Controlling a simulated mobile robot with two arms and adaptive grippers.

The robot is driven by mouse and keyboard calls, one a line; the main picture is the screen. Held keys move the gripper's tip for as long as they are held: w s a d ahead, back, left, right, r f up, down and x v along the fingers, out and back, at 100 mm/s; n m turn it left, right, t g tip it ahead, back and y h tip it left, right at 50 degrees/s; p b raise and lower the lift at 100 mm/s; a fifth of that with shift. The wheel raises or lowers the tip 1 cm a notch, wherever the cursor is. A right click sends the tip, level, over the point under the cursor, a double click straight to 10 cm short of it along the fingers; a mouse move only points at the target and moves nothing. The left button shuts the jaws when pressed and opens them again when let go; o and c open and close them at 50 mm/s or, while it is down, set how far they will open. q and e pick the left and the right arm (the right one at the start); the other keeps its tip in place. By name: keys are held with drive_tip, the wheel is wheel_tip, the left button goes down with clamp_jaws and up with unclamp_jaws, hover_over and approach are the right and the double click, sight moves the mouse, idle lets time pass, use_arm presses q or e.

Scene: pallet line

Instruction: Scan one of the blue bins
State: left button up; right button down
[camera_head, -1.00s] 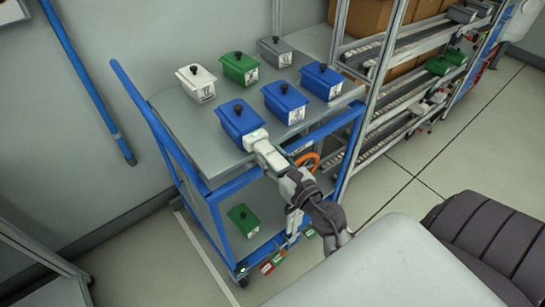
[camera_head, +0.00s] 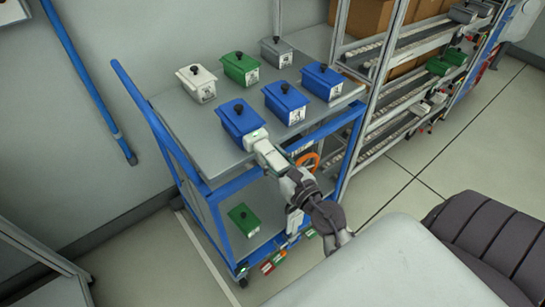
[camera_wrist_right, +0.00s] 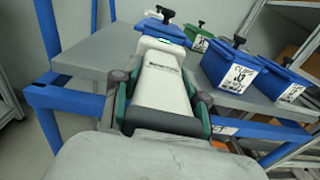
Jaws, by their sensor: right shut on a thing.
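Three blue bins stand on the cart's grey top: the near one (camera_head: 240,119), the middle one (camera_head: 286,99) and the right one (camera_head: 322,80). The middle and right bins show white labels. My right gripper (camera_head: 275,163) is shut on a white scanner (camera_head: 257,140), whose head is right at the near blue bin's label side. In the right wrist view the scanner (camera_wrist_right: 161,80) sits between the fingers, with a small green light on its head. The near bin (camera_wrist_right: 152,27) is mostly hidden behind it there. I cannot tell whether scanner and bin touch. My left gripper is not in view.
A white bin (camera_head: 197,83), a green bin (camera_head: 240,68) and a grey bin (camera_head: 276,52) stand behind on the cart (camera_head: 185,118). Another green bin (camera_head: 243,219) is on the lower shelf. A roller rack (camera_head: 385,90) stands right of the cart.

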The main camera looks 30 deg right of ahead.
sight(283, 171)
drive_tip(key=shift+s+b, duration=0.75)
drive_tip(key=shift+s, duration=1.55)
drive_tip(key=s+b, duration=0.1)
drive_tip(key=s, duration=0.2)
drive_tip(key=shift+s+d+r, duration=0.1)
drive_tip(key=shift+s, duration=0.1)
